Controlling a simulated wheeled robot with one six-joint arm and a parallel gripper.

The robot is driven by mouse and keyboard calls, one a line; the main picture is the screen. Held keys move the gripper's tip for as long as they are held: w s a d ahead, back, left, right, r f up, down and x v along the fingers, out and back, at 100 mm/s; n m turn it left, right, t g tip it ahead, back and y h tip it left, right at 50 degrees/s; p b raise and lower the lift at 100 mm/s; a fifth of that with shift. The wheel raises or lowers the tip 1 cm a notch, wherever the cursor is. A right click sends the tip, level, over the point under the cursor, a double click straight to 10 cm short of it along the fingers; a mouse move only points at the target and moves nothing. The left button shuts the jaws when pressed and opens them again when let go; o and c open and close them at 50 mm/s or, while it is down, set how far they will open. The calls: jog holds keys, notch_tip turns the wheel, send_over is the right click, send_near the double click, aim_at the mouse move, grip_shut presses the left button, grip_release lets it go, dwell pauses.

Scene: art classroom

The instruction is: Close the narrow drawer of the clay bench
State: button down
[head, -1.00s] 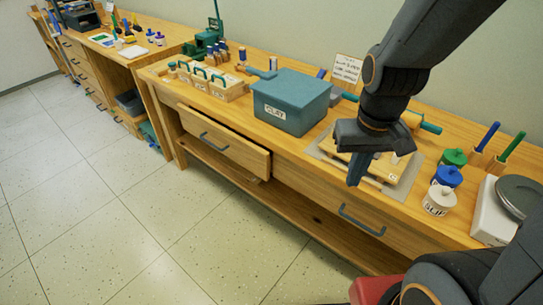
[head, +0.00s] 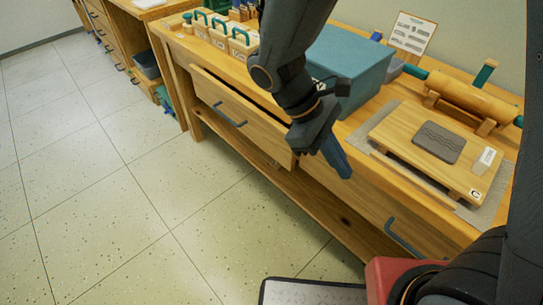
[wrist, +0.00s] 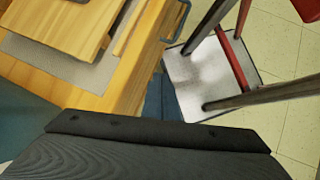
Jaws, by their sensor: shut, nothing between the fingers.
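The clay bench (head: 270,158) runs along the wall. Its narrow drawer (head: 240,112) at the left is pulled partly out, with a dark gap behind the front and a blue-grey handle (head: 229,114) on it. My gripper (head: 344,170) is shut and empty, pointing down and to the right, just right of the drawer front's right end. My wrist hides part of that end, and I cannot tell whether it touches. In the wrist view the shut fingers (wrist: 160,98) show beside the bench edge. The wide drawer (head: 365,200) at the right looks shut.
On the bench stand a blue clay box (head: 350,62), a wooden board (head: 400,140) with a dark slab on a grey mat, a rolling pin (head: 465,95) and a tool rack (head: 222,33). The floor left of the bench is clear. A lower shelf (head: 300,205) runs below.

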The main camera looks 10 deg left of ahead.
jog(key=w+a+f+n+t+h+b, duration=0.4)
jog(key=a+f+n+t+h+b, duration=0.25)
jog(key=a, duration=0.45)
jog(key=n+t+y+b, duration=0.2)
jog(key=n+t+b, duration=0.7)
send_near(280, 140)
jog(key=b+x, duration=0.2)
jog(key=x, duration=0.4)
jog(key=shift+w+d, duration=0.1)
jog(key=shift+d, duration=0.1)
